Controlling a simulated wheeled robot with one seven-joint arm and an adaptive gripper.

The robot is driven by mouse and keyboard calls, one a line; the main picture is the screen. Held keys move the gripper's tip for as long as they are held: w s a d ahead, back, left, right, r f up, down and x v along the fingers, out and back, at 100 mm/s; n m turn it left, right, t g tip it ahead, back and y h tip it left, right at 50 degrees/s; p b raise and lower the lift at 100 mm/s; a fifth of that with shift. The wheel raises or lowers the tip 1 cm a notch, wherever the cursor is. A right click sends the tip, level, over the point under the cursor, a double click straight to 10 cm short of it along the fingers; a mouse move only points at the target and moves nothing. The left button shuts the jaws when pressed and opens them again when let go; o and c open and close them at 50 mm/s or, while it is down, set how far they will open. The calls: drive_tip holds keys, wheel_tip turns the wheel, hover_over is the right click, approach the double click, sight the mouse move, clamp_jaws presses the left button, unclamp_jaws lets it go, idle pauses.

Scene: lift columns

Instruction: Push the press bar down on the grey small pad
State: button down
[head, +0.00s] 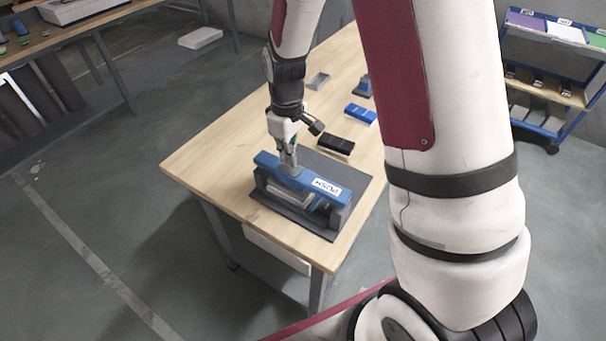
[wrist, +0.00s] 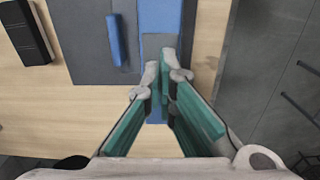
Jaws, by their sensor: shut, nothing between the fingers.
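The blue press bar (head: 268,160) carries a white PUSH label and spans a dark grey frame on the table. It also shows in the wrist view (wrist: 160,14), running up and down the picture under my gripper. A small grey pad (wrist: 155,43) lies across the bar, just beyond my fingertips in the wrist view. My gripper (head: 288,170) points down over the bar, left of the label, with its fingers shut and empty. Its fingertips (wrist: 166,72) are over or on the bar near the pad. I cannot tell whether they touch. The gripper partly hides the pad in the head view.
The press stands on a dark grey base plate (head: 357,186) at the near end of the wooden table (head: 215,150). A black block (head: 336,144) and a blue block (head: 360,114) lie behind it. My arm hides the table's right side. Bare tabletop lies left.

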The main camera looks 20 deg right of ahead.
drive_tip(key=shift+f, duration=1.35)
idle(1.9)
wheel_tip(320, 180, up, 9)
drive_tip(key=p, duration=0.2)
drive_tip(key=shift+f, duration=0.2)
idle(0.7)
drive_tip(key=c, duration=2.3)
unclamp_jaws()
